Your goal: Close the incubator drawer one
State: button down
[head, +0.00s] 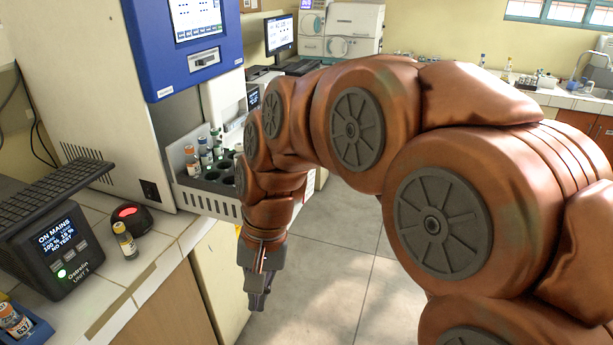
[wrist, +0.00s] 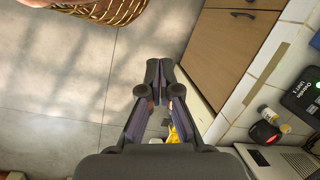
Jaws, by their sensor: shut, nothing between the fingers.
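The incubator (head: 90,80) is a tall white cabinet with a blue screen panel (head: 195,45) at the left of the head view. A white drawer (head: 207,205) with perforated sides is pulled out below the panel and holds several vials (head: 205,152) in dark round slots. My arm hides the right end of the drawer. My gripper (head: 258,304) points down, in front of and lower than the drawer, beside the counter. In the wrist view my gripper (wrist: 158,68) has its fingertips together with nothing between them. The drawer cannot be made out there.
In the wrist view a wicker basket (wrist: 110,12) is at the top left and brown cabinet doors (wrist: 225,50) are at right. Open floor (head: 335,270) lies right of my gripper.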

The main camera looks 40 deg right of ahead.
jog(key=w+d+r+m+t+y, duration=0.2)
jog(key=w+d+r+m+t, duration=0.15)
jog(key=w+d+m, duration=0.95)
jog(key=w+d+r+m+t+b, duration=0.15)
jog(key=d+m, duration=0.35)
jog(key=d, duration=0.7)
jog(key=w+d+r+m+t, duration=0.1)
jog(key=d+m+t, duration=0.25)
jog(key=d, duration=0.75)
jog(key=w+r+p+x, duration=0.1)
jog(key=p+x, duration=0.2)
jog(key=x, duration=1)
jog(key=shift+w+a+r+m, duration=0.2)
jog(key=shift+w+r+m, duration=0.15)
jog(key=shift+m, duration=0.1)
